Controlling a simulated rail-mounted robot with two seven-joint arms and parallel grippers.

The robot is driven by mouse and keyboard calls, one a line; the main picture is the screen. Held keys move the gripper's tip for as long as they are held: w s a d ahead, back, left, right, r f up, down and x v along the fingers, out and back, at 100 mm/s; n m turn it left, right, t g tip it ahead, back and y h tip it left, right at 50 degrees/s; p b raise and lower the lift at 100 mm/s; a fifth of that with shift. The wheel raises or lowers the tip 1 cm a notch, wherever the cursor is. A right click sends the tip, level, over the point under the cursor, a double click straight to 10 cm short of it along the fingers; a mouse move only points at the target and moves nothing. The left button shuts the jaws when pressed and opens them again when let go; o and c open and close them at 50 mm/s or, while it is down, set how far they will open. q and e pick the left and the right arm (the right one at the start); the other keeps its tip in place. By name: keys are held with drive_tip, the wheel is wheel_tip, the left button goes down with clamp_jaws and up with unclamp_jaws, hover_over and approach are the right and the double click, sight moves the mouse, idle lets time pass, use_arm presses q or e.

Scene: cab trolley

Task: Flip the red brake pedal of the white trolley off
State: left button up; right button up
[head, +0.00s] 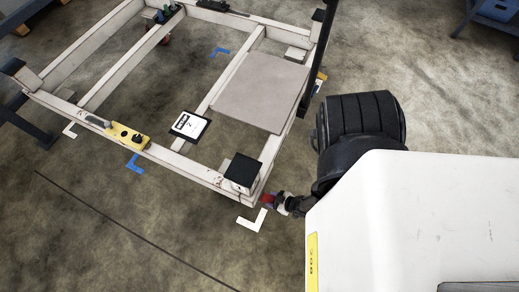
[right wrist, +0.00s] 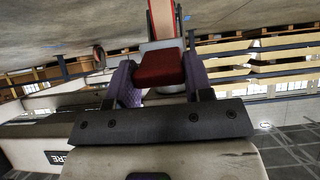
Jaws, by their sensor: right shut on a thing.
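The white trolley (head: 150,158) stands on the floor as a low open frame. Its red brake pedal (head: 266,199) shows as a small red patch at the near right corner, low by the frame. My right gripper (head: 277,201) is at that corner, mostly hidden by my own arm. In the right wrist view the red pedal (right wrist: 158,67) lies between the two purple-padded fingers of my right gripper (right wrist: 160,84), which is shut on it. My left gripper is not in view.
The trolley bears a grey flat panel (head: 262,90), a black-and-white labelled plate (head: 189,126), a yellow block (head: 127,136) and a dark block (head: 242,172) near the corner. Blue and white tape marks lie on the floor. The floor at the lower left is clear.

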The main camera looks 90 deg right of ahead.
idle(0.4)
drive_tip(key=o, duration=1)
drive_tip(key=shift+c, duration=0.2)
drive_tip(key=o, duration=0.3)
drive_tip(key=shift+p+v, duration=3.2)
drive_tip(key=shift+v, duration=3.75)
